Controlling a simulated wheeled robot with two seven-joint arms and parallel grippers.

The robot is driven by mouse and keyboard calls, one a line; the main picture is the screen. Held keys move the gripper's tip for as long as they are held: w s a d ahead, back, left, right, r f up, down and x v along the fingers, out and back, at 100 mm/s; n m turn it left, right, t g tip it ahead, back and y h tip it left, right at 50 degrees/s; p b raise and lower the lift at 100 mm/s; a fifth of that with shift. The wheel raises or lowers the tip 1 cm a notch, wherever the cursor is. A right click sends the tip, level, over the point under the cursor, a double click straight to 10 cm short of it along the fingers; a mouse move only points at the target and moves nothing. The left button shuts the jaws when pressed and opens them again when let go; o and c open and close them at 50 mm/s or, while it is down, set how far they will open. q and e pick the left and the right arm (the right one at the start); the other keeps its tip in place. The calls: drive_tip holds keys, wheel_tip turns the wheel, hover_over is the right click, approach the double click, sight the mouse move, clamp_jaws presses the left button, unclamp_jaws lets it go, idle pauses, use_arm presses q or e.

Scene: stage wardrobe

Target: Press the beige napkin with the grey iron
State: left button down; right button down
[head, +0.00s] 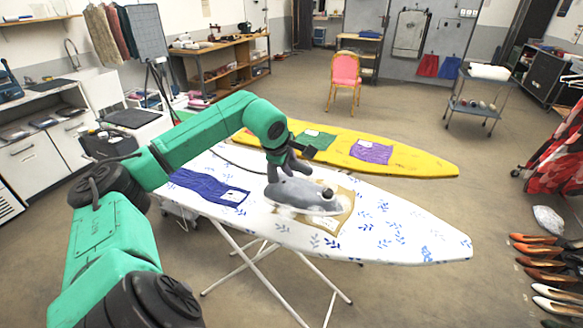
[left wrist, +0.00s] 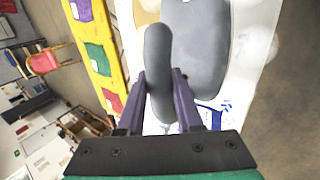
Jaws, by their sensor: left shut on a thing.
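The grey iron (head: 302,196) is over the beige napkin (head: 346,208) on the white, leaf-patterned ironing board (head: 420,243). The iron hides much of the napkin; its edges show to the right of and in front of the iron. I cannot tell whether the soleplate touches the cloth. My left gripper (head: 287,165) is shut on the iron's handle. In the left wrist view the handle (left wrist: 159,65) lies between the two fingers, with the iron's body (left wrist: 195,45) beside it. My right gripper is not in view.
A blue cloth (head: 207,187) lies on the same board, left of the iron. Behind stands a yellow board (head: 425,161) with a green cloth (head: 313,140) and a purple cloth (head: 371,151). Shoes (head: 545,262) line the floor at right. The board's right end is clear.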

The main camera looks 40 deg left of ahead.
use_arm(q)
drive_tip(key=shift+r+p, duration=0.4)
drive_tip(key=shift+r, duration=0.65)
drive_tip(key=shift+f, duration=0.1)
